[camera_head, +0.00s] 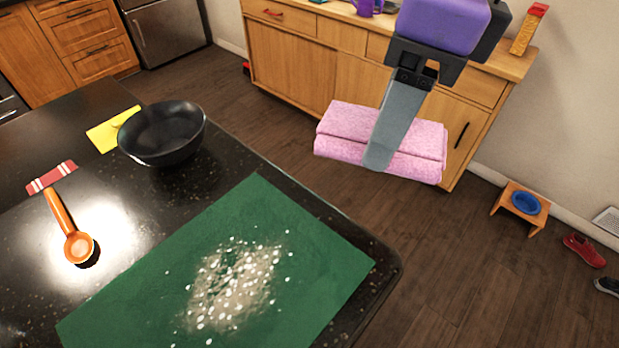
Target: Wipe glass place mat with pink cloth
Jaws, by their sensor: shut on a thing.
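My gripper (386,150) is at the upper right and is shut on the folded pink cloth (338,130). One grey finger shows in front of the cloth; the other finger is hidden behind it. The cloth appears raised, clear of the counter's right edge in the picture. The place mat (330,262) is a flat green rectangle on the dark counter, below and left of the gripper. Whitish crumbs and a pale smear (235,285) lie on the middle of the mat. The cloth and the mat are apart.
A black bowl (162,135) stands on the dark counter (60,125) beside a yellow cloth or paper (105,135). An orange spoon (68,230) and a red-striped piece (51,177) lie at left. A wooden cabinet (290,65) stands behind. The floor holds a small stand with a blue bowl (525,203).

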